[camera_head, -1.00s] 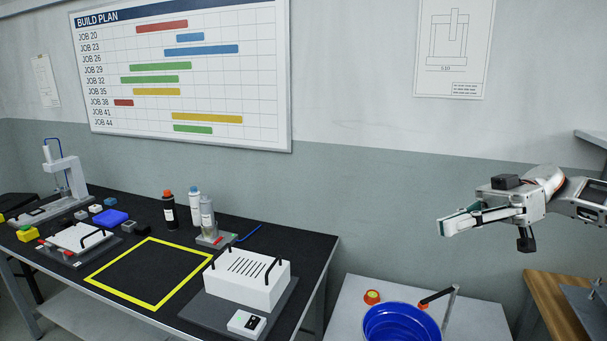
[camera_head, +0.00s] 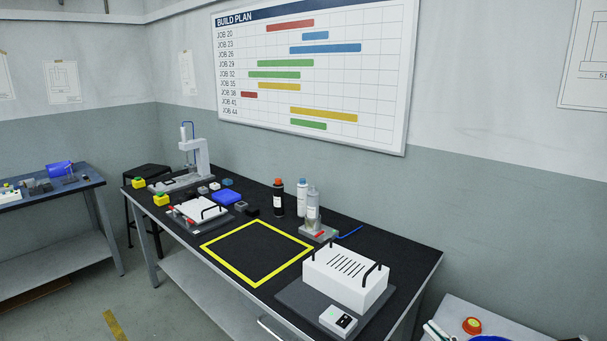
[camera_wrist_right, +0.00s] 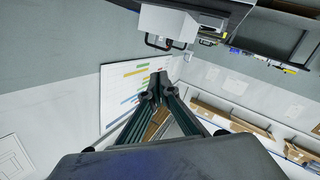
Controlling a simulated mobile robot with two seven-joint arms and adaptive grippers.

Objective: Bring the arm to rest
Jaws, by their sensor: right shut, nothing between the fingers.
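My right gripper (camera_head: 432,329) shows only as a small part at the lower right edge of the head view, over the light table beside the black workbench (camera_head: 405,262). In the right wrist view its two dark fingers meet at their tips (camera_wrist_right: 158,88). It is shut with nothing between the fingers, apart from any object. Most of my right arm is outside the head view. My left gripper is in neither view.
The bench carries a white box (camera_head: 345,278) with black handles, bottles, a small press (camera_head: 198,160) and a yellow-outlined square (camera_head: 236,277). A red-and-yellow button (camera_head: 471,325) sits on the light table. A blue-topped table (camera_head: 85,183) and open floor lie left.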

